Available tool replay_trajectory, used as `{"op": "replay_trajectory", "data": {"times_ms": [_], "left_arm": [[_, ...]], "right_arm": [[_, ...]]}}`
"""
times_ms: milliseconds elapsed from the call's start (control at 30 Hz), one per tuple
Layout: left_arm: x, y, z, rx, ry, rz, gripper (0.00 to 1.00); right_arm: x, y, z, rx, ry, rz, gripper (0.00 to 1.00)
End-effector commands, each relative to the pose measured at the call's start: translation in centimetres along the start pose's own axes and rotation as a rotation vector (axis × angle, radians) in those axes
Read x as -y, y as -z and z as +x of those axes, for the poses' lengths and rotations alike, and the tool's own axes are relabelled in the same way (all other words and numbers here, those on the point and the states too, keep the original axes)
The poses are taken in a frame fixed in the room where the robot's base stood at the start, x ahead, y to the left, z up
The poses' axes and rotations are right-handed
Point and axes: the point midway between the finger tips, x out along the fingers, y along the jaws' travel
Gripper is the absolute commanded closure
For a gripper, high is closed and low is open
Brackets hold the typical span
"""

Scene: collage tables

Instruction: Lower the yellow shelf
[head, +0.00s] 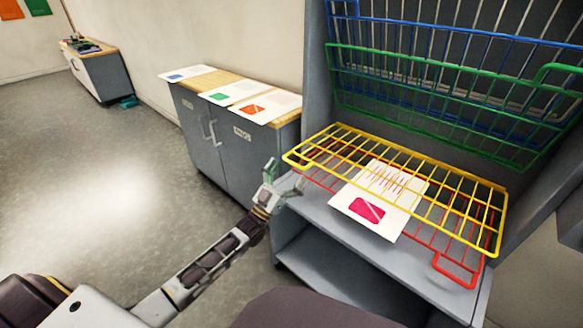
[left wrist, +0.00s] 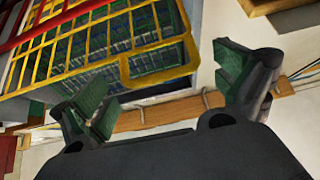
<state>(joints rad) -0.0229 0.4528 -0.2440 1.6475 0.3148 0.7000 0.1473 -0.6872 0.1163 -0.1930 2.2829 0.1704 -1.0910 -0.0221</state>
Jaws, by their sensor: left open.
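The yellow shelf (head: 432,190) is a wire rack on the grey drying rack. In the head view it lies nearly level, just above the red wire shelf (head: 458,272). My left gripper (head: 271,176) is open and empty, left of the yellow shelf's near left corner and apart from it. In the left wrist view the yellow shelf (left wrist: 120,40) fills the upper left. Its looped front edge hangs beyond the open fingers (left wrist: 165,95), not between them. My right gripper is out of view.
Green (head: 440,110) and blue (head: 440,35) wire shelves stand tilted up above. A white sheet with a magenta shape (head: 372,222) lies low in the rack. A grey cabinet (head: 215,145) with several sheets stands left. The floor at left is clear.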

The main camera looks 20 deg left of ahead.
Motion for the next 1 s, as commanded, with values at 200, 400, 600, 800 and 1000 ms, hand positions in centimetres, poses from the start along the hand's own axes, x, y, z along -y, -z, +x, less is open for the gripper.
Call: {"op": "replay_trajectory", "data": {"times_ms": [200, 400, 600, 800, 1000], "left_arm": [[0.0, 0.0, -2.5, 0.002, 0.0, 0.0, 0.02], [0.1, 0.0, -4.8, 0.003, 0.001, 0.001, 0.02], [0.0, -0.1, -7.2, 0.006, 0.001, 0.0, 0.02], [0.1, -0.1, -9.0, 0.005, 0.001, 0.001, 0.02], [0.1, -0.1, -9.8, 0.004, 0.001, 0.001, 0.02]], "right_arm": [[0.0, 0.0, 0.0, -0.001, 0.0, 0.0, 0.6], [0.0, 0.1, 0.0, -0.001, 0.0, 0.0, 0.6], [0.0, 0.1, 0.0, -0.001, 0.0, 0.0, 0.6], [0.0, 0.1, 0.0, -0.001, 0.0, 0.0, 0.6], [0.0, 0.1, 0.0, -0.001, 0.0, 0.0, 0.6]]}}
